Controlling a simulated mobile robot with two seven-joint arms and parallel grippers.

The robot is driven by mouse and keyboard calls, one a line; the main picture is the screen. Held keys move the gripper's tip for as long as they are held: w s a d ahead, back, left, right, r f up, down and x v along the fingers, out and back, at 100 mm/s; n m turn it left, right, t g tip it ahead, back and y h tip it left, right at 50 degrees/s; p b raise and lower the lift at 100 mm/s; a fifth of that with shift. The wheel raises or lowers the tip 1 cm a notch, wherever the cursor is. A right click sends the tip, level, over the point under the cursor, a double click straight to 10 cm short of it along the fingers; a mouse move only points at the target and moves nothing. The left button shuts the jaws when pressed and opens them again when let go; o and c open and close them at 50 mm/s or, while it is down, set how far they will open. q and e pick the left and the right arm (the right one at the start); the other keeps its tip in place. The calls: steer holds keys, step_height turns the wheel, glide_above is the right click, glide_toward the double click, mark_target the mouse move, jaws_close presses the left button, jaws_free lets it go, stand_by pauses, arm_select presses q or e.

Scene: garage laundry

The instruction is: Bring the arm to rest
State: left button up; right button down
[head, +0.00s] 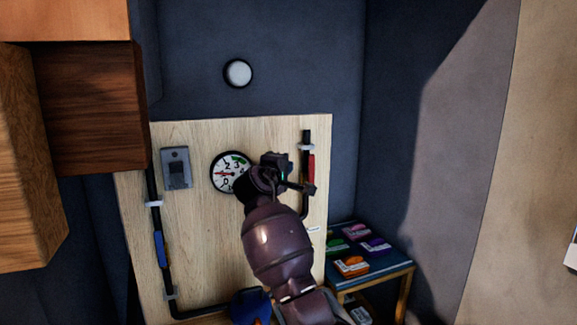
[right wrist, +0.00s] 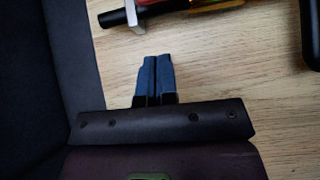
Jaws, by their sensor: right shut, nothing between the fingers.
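My right arm (head: 277,245) rises from the bottom middle of the head view, in front of a pale wooden panel (head: 195,245). My right gripper shows clearly in the right wrist view (right wrist: 154,62), its two dark blue fingers pressed together with nothing between them. Bare wood shows beyond the fingertips. In the head view the dark wrist overlaps the right edge of a round gauge (head: 226,174) and lies left of a red-handled part on the right pipe (head: 311,166). My left gripper is not in view.
A grey switch box (head: 176,168) and a left pipe with a blue handle (head: 159,248) are on the panel. A small table (head: 399,272) at lower right holds several coloured packets. Wooden cabinets (head: 92,108) stand out at left. A round white fixture (head: 238,73) is above the panel.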

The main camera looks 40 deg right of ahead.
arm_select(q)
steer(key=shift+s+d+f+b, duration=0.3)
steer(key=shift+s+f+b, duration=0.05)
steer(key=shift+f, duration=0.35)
arm_select(e)
steer(key=v, duration=0.7)
steer(key=shift+s+f, duration=0.2)
steer(key=shift+s, duration=0.05)
steer(key=shift+a, duration=0.1)
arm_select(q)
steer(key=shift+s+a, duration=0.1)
